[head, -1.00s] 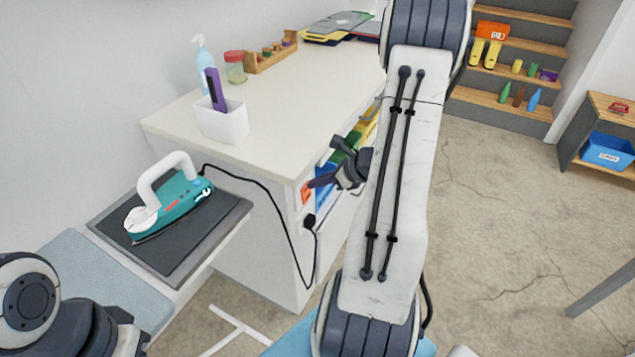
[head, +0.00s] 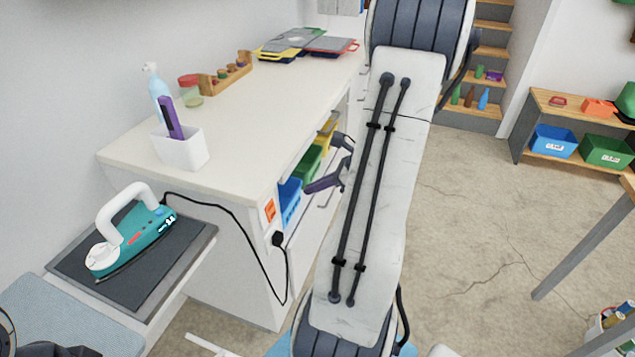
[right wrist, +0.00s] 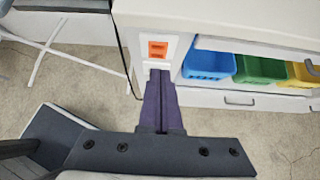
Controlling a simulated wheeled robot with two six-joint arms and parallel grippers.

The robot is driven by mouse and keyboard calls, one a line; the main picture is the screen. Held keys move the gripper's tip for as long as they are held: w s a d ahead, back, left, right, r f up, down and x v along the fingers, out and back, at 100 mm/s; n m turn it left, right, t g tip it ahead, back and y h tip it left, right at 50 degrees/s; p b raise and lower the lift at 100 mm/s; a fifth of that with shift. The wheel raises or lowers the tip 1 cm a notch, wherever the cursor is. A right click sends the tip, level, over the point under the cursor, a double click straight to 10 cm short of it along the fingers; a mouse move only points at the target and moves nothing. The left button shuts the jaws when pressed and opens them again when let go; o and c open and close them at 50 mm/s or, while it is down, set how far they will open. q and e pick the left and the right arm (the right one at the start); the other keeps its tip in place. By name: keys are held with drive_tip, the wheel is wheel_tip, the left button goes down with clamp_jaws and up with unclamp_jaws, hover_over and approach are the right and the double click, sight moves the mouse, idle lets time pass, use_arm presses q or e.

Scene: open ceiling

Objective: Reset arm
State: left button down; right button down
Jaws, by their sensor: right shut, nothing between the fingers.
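My right arm (head: 370,190) stretches down through the middle of the head view. My right gripper (head: 312,187) shows left of it, beside the white cabinet's open shelf, apart from the orange switch (head: 270,210) and the black plug (head: 278,239). In the right wrist view my right gripper (right wrist: 158,88) has its purple fingers together and empty, pointing toward the cabinet face below the orange switch (right wrist: 157,49). Only a dark piece of my left arm shows at the lower left of the head view; its gripper is out of view.
A teal iron (head: 135,238) stands on a dark pad, its cord running to the plug. The white cabinet top (head: 255,110) holds a pen cup (head: 182,150), bottle and jar. Shelf bins (right wrist: 208,66) are close by.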

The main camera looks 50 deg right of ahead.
drive_tip(key=shift+s+d+r, duration=0.1)
drive_tip(key=shift+s+r, duration=0.15)
drive_tip(key=shift+r, duration=0.1)
idle(0.4)
drive_tip(key=w+a+r+n+g+y+p, duration=0.1)
drive_tip(key=a+r+n+g+p, duration=0.2)
drive_tip(key=a+n, duration=0.8)
drive_tip(key=a+r+n+g+y, duration=0.1)
drive_tip(key=a+r+n+g, duration=0.35)
drive_tip(key=a, duration=1.05)
drive_tip(key=s+a+r+n+h+p, duration=0.1)
drive_tip(key=s+a+n+h, duration=0.1)
drive_tip(key=s+a+n, duration=0.4)
drive_tip(key=s+a+r+n+g+h+p, duration=0.1)
drive_tip(key=s+a+n, duration=0.6)
drive_tip(key=n, duration=1)
drive_tip(key=shift+s+r+h+p, duration=0.2)
drive_tip(key=shift+r+h+p, duration=0.45)
drive_tip(key=shift+h, duration=0.15)
drive_tip(key=shift+n+g, duration=0.25)
